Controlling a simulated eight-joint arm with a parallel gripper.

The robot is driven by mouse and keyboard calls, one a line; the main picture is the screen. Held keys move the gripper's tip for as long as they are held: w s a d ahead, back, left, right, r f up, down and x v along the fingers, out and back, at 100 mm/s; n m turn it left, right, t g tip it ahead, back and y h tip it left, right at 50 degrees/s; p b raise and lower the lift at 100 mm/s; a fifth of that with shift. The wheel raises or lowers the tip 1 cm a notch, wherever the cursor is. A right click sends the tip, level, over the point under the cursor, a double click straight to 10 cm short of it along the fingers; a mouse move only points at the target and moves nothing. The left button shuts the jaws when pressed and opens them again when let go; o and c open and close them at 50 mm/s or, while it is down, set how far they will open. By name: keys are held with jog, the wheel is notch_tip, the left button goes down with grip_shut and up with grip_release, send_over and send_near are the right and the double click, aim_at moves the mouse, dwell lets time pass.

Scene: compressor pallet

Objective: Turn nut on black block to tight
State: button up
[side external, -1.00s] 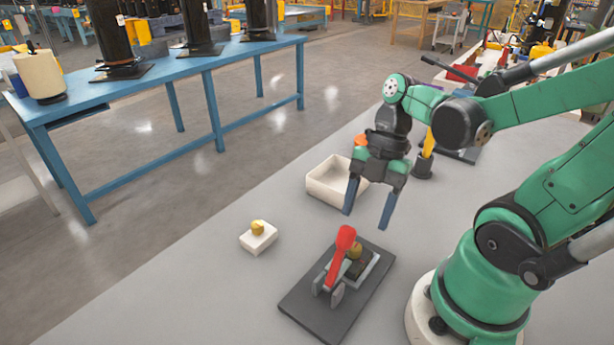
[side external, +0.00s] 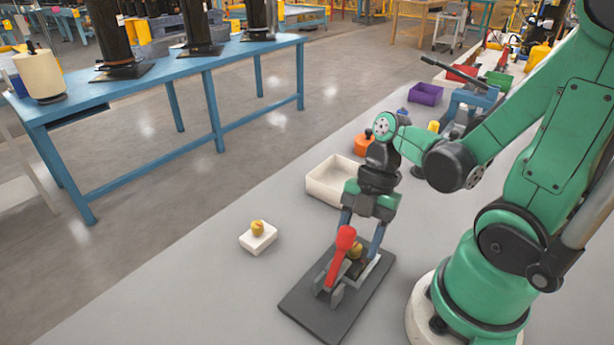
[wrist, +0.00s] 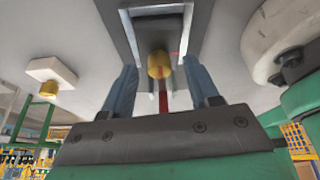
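The brass-yellow nut (side external: 355,251) sits on the small dark block (side external: 352,271), which is in a fixture on a dark base plate (side external: 310,308). The red-handled clamp (side external: 341,255) of the fixture partly hides the block. My gripper (side external: 359,243) points down over the fixture, with its blue fingers apart on either side of the nut. In the wrist view the nut (wrist: 159,65) shows in the gap between the open fingers (wrist: 160,72). I cannot tell whether a finger touches it.
A white block with a yellow nut (side external: 257,228) stands to the left on the grey table. An empty cream tray (side external: 334,182) is behind the gripper. Orange (side external: 364,143) and purple (side external: 426,94) bins stand farther back. The table's left front is clear.

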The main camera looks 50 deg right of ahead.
grip_shut()
jog(key=shift+s+m+t, duration=0.1)
jog(key=shift+m+t, duration=0.5)
jog(key=shift+m, duration=1)
jog(key=shift+o, duration=1.2)
grip_release()
jog(key=shift+r, duration=0.1)
jog(key=shift+v, duration=2.7)
